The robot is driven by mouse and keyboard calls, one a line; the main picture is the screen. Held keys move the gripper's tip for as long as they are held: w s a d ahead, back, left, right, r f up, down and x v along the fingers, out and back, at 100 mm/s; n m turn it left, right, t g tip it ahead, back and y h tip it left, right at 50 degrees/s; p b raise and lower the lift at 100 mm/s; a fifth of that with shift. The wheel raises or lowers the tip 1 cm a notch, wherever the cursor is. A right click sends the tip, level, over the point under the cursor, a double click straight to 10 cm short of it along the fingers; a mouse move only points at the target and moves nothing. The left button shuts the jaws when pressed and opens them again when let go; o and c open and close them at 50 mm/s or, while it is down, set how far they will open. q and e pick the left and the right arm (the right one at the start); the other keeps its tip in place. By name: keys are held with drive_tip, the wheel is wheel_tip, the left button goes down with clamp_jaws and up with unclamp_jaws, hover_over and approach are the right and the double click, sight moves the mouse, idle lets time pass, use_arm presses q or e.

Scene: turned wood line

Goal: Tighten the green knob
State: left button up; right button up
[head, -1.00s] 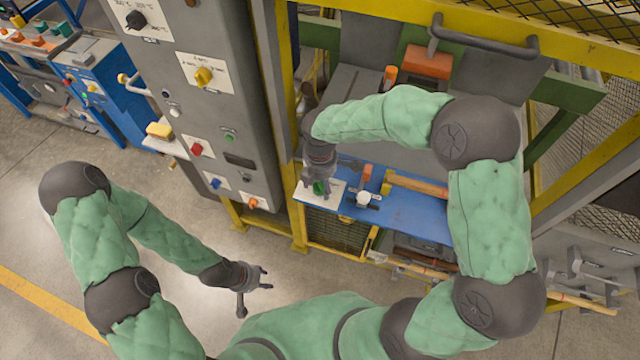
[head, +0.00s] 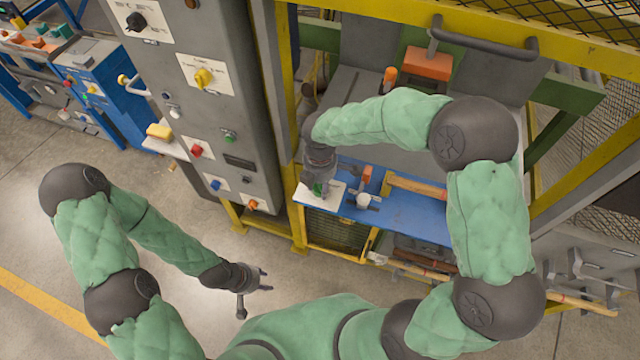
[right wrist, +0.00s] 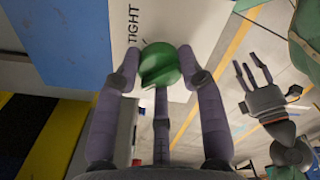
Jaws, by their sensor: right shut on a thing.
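The green knob (right wrist: 160,66) sits on a white plate (right wrist: 122,50) printed "TIGHT" in the right wrist view. In the head view the green knob (head: 319,188) is partly covered by my right gripper (head: 320,184), on the white plate at the left end of the blue bench. My right gripper also shows in the right wrist view (right wrist: 160,80), its fingers around the knob and shut on it. My left gripper (head: 264,278) hangs over the floor, empty, with its fingers apart. It also shows blurred in the right wrist view (right wrist: 262,88).
A grey control cabinet (head: 225,110) with coloured knobs stands just left of the bench. The blue bench (head: 410,215) carries a white round piece (head: 363,200), an orange block (head: 367,174) and a wooden rod (head: 415,185). Yellow frame posts (head: 285,60) stand behind my right arm.

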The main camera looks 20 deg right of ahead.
drive_tip(key=m, duration=0.3)
drive_tip(key=shift+m, duration=0.4)
drive_tip(key=m, duration=0.4)
drive_tip(key=m+b, duration=0.1)
drive_tip(key=m, duration=0.4)
drive_tip(key=shift+m+b, duration=0.4)
drive_tip(key=shift+m, duration=1.8)
drive_tip(key=o, duration=1.2)
drive_tip(key=shift+c, duration=0.2)
